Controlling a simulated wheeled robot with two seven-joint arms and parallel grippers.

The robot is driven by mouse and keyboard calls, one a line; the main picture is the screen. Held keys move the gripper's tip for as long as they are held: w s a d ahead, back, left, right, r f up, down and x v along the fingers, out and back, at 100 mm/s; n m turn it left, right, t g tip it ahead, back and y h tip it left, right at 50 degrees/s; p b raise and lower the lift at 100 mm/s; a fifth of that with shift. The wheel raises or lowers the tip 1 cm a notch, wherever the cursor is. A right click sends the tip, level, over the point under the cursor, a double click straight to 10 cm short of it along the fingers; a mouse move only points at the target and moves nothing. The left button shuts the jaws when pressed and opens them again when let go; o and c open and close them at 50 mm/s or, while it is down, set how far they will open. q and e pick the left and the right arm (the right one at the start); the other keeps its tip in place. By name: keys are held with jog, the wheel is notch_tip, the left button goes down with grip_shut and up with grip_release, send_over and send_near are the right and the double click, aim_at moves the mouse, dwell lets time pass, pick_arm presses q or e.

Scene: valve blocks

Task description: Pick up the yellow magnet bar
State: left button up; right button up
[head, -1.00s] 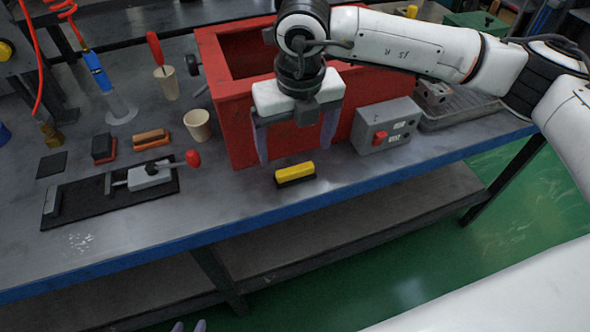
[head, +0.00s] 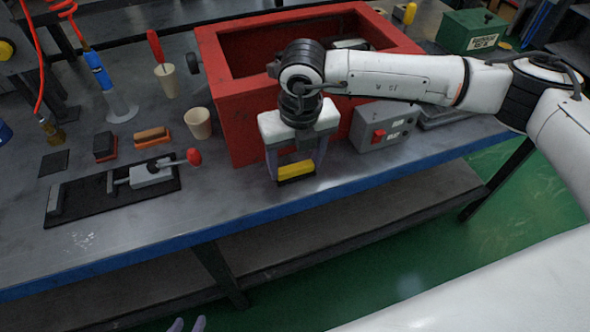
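The yellow magnet bar (head: 296,172), yellow on top with a dark underside, lies near the front edge of the workbench, in front of the red box. My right gripper (head: 296,168) points down over it. Its two pale purple fingers stand apart, one near each end of the bar. The bar rests on the bench, and I cannot tell whether the fingers touch it. Only the tips of my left gripper (head: 187,325) show at the bottom edge. They are apart with nothing visible between them.
The open red box (head: 232,120) stands close behind the bar. A grey switch box (head: 387,124) is to the right. A beige cup (head: 198,123) and a clamp with a red knob (head: 150,173) are to the left. The blue bench edge (head: 250,220) is just in front.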

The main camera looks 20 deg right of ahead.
aim_at(295, 167)
jog(key=c, duration=0.4)
jog(key=shift+r, duration=0.15)
notch_tip(295, 167, up, 10)
jog(key=shift+f+b, duration=0.1)
jog(key=shift+b, duration=0.4)
